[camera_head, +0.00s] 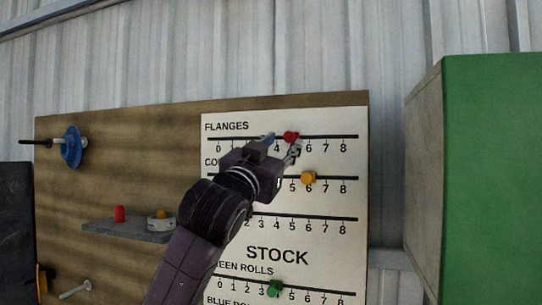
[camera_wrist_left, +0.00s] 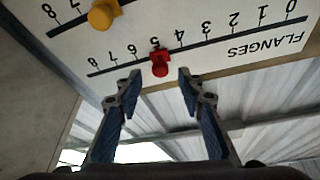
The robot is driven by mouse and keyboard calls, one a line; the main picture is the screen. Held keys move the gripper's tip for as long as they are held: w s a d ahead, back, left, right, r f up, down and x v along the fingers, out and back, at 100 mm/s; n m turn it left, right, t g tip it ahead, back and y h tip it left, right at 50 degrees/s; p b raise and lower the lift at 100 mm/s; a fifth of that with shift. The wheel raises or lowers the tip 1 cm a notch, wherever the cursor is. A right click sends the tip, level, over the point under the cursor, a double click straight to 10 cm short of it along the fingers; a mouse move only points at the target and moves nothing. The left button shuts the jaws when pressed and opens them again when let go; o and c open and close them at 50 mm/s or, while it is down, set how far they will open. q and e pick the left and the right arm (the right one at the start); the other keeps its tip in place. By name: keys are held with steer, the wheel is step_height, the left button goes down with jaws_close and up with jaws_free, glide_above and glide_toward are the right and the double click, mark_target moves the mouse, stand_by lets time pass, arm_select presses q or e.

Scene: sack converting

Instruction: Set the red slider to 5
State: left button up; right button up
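The red slider (camera_head: 291,136) is a round knob on the top scale, marked FLANGES, of the white board (camera_head: 230,206). In the left wrist view the red slider (camera_wrist_left: 160,65) stands at about the 5 mark, perhaps a touch toward 4. My left gripper (camera_head: 283,142) is open in front of the FLANGES rail. In the left wrist view its fingers (camera_wrist_left: 160,80) stand apart on either side of the knob, with gaps on both sides and nothing held. In the head view my arm hides parts of the lower scales. My right gripper is not in view.
A yellow slider (camera_head: 308,178) sits on the scale below, and a green slider (camera_head: 274,288) lower down. A small shelf (camera_head: 128,230) with a red and a yellow piece is at the left. A green-sided box (camera_head: 492,180) stands out at the right.

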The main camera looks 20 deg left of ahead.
arm_select(q)
steer(key=v, duration=0.6)
steer(key=shift+s, duration=0.2)
steer(key=shift+f, duration=0.1)
